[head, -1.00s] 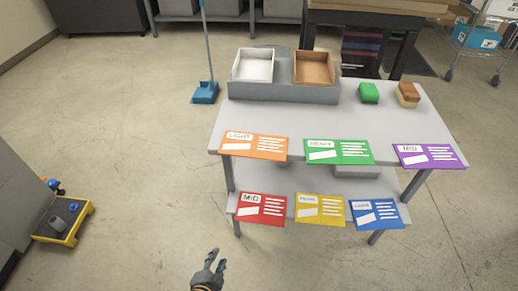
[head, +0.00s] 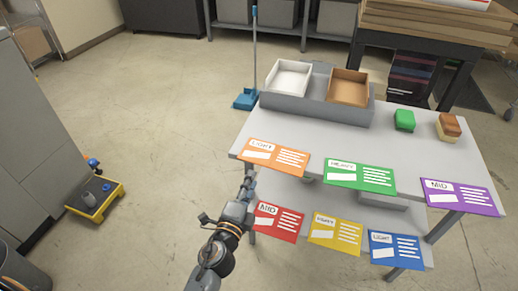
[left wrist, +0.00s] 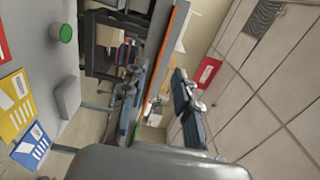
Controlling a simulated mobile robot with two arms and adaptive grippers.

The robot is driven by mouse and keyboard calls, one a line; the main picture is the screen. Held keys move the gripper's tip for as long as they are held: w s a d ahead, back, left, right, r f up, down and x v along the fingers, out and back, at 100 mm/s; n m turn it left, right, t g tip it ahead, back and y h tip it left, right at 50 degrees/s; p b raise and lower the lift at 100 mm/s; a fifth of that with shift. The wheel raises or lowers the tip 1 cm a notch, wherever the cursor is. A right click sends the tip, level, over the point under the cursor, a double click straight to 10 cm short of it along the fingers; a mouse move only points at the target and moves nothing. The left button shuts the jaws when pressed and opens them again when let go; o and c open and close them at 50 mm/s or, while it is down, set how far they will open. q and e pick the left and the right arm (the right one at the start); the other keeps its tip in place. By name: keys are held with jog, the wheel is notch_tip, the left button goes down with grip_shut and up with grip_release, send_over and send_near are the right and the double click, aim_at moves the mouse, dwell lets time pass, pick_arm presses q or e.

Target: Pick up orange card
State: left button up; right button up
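The orange card (head: 274,157), labelled LIGHT, hangs over the front left edge of the table's top. My left gripper (head: 248,186) is just below and left of it in the head view, partly hard to make out. In the left wrist view, the orange card (left wrist: 168,58) shows edge-on as a thin strip. It runs through the gap between the two fingers of my left gripper (left wrist: 160,95). The fingers are apart, and I see no clear contact with the card. My right gripper is in neither view.
The table top (head: 350,135) holds a grey tray with a white bin (head: 289,77) and a brown bin (head: 348,87), plus green (head: 404,120) and brown blocks. Green (head: 361,177) and purple cards share the front edge. Red (head: 276,222), yellow and blue cards line the lower shelf.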

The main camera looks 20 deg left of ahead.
pick_arm(q)
send_near(259, 152)
jog(key=shift+w+d+f+p, duration=0.1)
jog(key=shift+w+d+p, duration=0.15)
jog(key=shift+w, duration=0.6)
jog(key=shift+w+d+f+p, duration=0.1)
jog(key=shift+w+d+p, duration=0.1)
jog(key=shift+w, duration=0.7)
jog(key=shift+r, duration=0.1)
grip_shut()
